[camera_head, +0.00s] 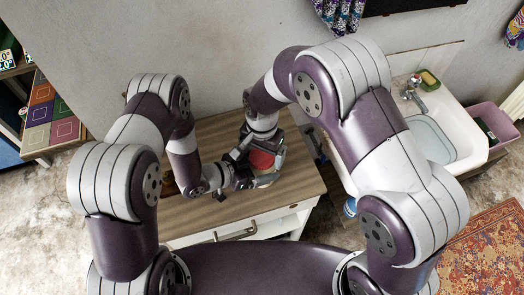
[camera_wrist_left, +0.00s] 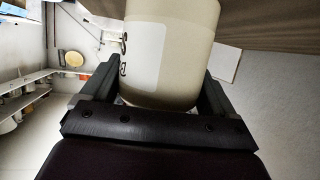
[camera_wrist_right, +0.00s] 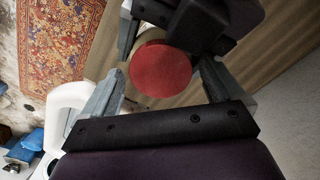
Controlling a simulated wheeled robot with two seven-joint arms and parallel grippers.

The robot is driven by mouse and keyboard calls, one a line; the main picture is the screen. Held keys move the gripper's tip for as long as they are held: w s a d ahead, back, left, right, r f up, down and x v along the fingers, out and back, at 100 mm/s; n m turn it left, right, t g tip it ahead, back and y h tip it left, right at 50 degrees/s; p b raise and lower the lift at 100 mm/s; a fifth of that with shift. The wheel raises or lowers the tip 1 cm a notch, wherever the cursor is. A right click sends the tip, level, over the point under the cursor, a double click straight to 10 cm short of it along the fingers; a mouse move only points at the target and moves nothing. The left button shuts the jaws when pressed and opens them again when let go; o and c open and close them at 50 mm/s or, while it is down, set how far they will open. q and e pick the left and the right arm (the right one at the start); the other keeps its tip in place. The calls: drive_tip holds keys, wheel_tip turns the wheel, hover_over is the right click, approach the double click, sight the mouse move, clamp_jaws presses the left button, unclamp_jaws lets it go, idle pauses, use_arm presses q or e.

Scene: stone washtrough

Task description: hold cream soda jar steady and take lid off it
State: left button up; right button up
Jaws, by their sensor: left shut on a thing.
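The cream soda jar (camera_wrist_left: 170,45) is a pale cream cylinder with dark lettering, standing on the wooden counter top. My left gripper (camera_wrist_left: 160,80) is shut around its body from the side. The red round lid (camera_wrist_right: 160,70) is on top of the jar and also shows in the head view (camera_head: 262,159). My right gripper (camera_wrist_right: 163,80) is above the jar, its fingers apart on either side of the lid, with a small gap visible. Part of the jar is hidden by my grippers in the head view.
The wooden counter (camera_head: 297,185) has bare room to the right of the jar. A white sink (camera_head: 440,135) with a tap stands further right, with a sponge dish (camera_head: 429,80) on its back edge. A wall rises behind the counter.

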drive_tip(key=shift+r, duration=2.65)
drive_tip(key=shift+c, duration=1.4)
wheel_tip(320, 180, up, 2)
drive_tip(key=shift+r, duration=0.25)
wheel_tip(320, 180, down, 8)
drive_tip(key=shift+r, duration=0.1)
